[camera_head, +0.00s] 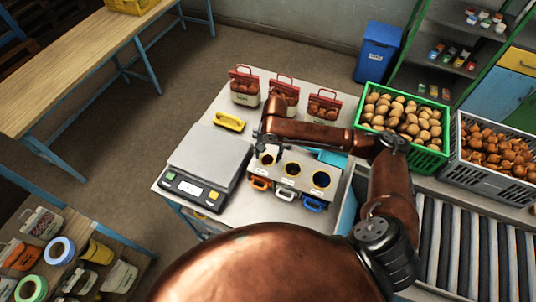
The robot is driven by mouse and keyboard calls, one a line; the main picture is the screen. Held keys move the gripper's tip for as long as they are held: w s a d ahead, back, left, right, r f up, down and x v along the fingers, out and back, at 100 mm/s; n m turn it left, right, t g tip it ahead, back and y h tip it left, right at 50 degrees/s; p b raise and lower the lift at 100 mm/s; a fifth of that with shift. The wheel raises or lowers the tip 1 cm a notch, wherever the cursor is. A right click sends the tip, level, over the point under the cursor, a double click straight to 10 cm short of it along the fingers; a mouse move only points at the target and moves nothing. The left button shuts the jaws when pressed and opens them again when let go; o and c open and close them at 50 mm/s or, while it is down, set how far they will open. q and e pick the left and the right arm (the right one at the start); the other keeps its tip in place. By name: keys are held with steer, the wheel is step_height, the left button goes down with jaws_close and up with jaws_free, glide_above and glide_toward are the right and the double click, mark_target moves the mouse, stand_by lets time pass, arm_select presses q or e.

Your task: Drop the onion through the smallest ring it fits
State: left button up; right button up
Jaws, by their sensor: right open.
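The left ring (267,160) is the smallest, the middle ring (292,169) is larger and the right ring (321,179) is the largest. My right gripper (262,146) is small in view, open, and points down just above or beside the left ring, partly covering it. I see no onion in its fingers, and cannot tell whether one lies inside a ring. Loose onions fill the grey crate (464,176) at the right. My left gripper is not in view.
A scale (209,160) stands left of the gauge, with a yellow object (229,122) behind it. Several red-topped sacks (244,86) stand at the table's back. A green crate (364,98) of potatoes and a roller conveyor (470,240) are at the right.

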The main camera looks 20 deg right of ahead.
step_height(320, 180, up, 12)
steer(key=shift+s+d, duration=0.25)
steer(key=shift+d, duration=0.15)
stand_by(1.1)
